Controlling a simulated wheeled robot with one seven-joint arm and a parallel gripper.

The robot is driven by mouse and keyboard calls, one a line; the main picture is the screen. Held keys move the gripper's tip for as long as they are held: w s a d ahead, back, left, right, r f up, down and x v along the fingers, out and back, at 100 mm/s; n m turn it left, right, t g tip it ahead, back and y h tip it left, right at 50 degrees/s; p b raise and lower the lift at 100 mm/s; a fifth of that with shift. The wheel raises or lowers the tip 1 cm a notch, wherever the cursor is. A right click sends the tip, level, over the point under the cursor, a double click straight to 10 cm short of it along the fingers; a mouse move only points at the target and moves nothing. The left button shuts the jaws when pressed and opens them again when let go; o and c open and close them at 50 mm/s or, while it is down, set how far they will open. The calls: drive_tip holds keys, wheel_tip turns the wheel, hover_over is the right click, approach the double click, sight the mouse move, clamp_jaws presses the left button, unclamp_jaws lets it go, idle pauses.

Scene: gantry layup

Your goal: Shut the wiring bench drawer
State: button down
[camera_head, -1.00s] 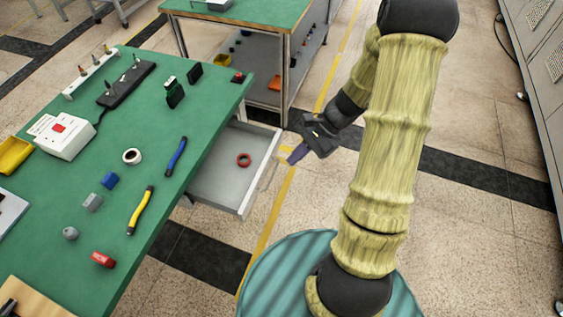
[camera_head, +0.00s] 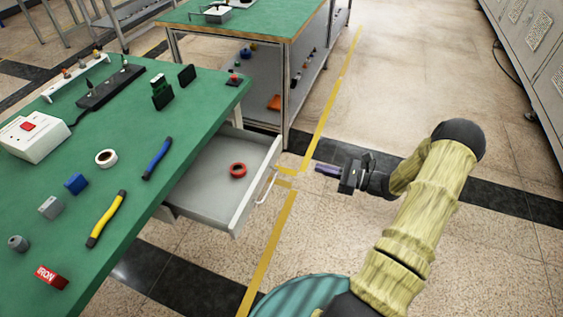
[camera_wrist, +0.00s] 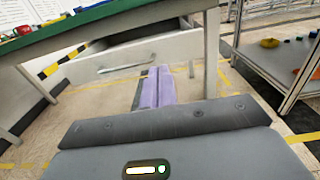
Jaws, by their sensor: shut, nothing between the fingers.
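The wiring bench drawer (camera_head: 208,192) is pulled out from under the green-topped bench (camera_head: 118,128). A red ring (camera_head: 238,170) lies inside it. The drawer's pale bar handle (camera_head: 266,188) is on its front face. My gripper (camera_head: 318,169) is to the right of the drawer front, apart from it, with its fingers pointing left toward the drawer. Its purple fingers are together and empty. In the wrist view, the shut fingers (camera_wrist: 157,88) point at the drawer front (camera_wrist: 178,58), and the handle (camera_wrist: 125,68) shows left of them.
A second green-topped bench (camera_head: 240,25) with a lower shelf stands behind the drawer. Open floor lies right of the drawer. Grey cabinets (camera_head: 535,45) line the right side.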

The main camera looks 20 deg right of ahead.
sight(272, 155)
drive_tip(key=b+x, duration=0.1)
drive_tip(key=x, duration=1.3)
